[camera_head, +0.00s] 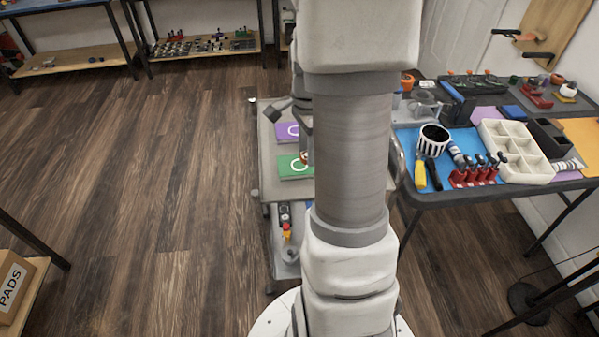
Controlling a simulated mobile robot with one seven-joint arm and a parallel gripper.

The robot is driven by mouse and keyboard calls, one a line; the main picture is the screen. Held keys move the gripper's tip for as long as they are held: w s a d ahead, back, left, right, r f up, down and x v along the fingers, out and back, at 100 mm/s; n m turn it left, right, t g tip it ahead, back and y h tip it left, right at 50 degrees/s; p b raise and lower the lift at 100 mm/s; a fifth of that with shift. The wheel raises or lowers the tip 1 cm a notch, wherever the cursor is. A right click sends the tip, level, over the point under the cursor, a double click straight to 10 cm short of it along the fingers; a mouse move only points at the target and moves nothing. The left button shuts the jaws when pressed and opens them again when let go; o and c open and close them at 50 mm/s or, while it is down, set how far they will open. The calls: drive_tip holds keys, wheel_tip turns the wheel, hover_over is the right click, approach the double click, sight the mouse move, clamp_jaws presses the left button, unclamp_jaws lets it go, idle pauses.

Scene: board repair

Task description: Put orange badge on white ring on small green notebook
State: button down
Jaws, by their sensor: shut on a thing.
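The small green notebook (288,172) lies flat on the grey cart top, left of my arm. Its white ring (296,165) shows in part; the right side is close to my gripper and arm. My gripper (305,152) points down at the right part of the green notebook and is partly hidden by my arm. It is shut on a small reddish-orange thing, seemingly the orange badge (304,159). I cannot tell whether the badge touches the notebook.
A purple notebook (284,139) with a white ring lies just behind the green one. The cart top (268,181) has bare room at its left. A lower shelf holds small parts. At right, a table (452,197) carries a striped cup (434,138), tools and a white divided tray (516,150).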

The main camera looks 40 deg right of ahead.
drive_tip(key=w+d+f+m, duration=0.1)
drive_tip(key=w+f, duration=0.1)
drive_tip(key=w, duration=0.1)
drive_tip(key=w+d+f+m+b, duration=0.1)
drive_tip(key=w+d+f, duration=0.1)
drive_tip(key=w+f, duration=0.1)
drive_tip(key=w+d+f+m+b, duration=0.1)
drive_tip(key=w+f, duration=0.2)
drive_tip(key=shift+d, duration=0.4)
drive_tip(key=shift+f+b, duration=0.75)
drive_tip(key=shift+f, duration=1.2)
drive_tip(key=shift+f, duration=0.1)
drive_tip(key=shift+f, duration=0.15)
drive_tip(key=c, duration=0.5)
unclamp_jaws()
wheel_tip(320, 180, up, 12)
drive_tip(key=shift+r+p, duration=0.25)
drive_tip(key=shift+p, duration=0.95)
